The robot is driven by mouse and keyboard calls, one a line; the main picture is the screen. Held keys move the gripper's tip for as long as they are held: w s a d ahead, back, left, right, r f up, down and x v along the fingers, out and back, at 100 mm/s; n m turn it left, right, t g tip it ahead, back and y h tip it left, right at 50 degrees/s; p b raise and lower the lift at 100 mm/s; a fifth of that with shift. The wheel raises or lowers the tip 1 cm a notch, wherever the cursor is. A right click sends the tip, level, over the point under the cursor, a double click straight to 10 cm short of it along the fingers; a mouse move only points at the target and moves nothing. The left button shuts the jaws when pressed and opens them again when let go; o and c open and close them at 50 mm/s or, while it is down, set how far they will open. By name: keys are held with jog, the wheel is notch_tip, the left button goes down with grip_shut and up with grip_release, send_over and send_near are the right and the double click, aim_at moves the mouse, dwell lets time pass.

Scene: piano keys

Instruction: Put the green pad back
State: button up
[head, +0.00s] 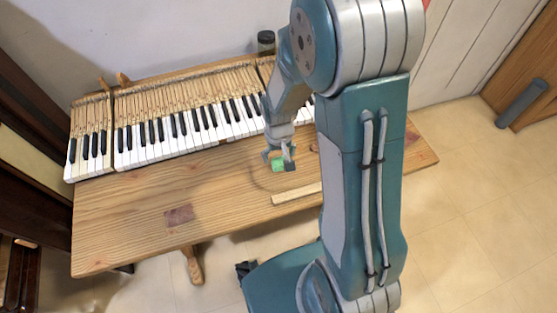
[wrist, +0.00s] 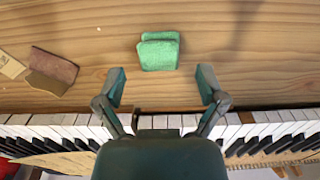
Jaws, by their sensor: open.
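The green pad (wrist: 158,54) lies on the wooden table in the wrist view. It looks like two green layers, one slightly offset over the other. In the head view the green pad (head: 278,165) shows as a small green patch beside my gripper (head: 281,154). In the wrist view my gripper (wrist: 162,84) is open, with its two fingers apart and bare wood between the tips. The pad lies just beyond the fingertips, roughly centred between them. I cannot tell how high the fingers are above the table.
The piano keyboard (head: 190,128) lies along the table's far side. A reddish-brown piece (wrist: 50,72) lies left of the pad in the wrist view. A light wooden strip (head: 296,193) lies in front of my gripper. The table's left part (head: 130,215) is mostly free.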

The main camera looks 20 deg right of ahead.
notch_tip(320, 180, up, 9)
notch_tip(320, 180, up, 10)
jog(key=t, duration=0.3)
send_over(279, 161)
jog(key=s, duration=0.5)
jog(key=s+r+t, duration=0.2)
jog(key=s+r, duration=0.5)
jog(key=s, duration=0.2)
jog(key=shift+s+r+t, duration=0.15)
jog(key=shift+r+t, duration=0.15)
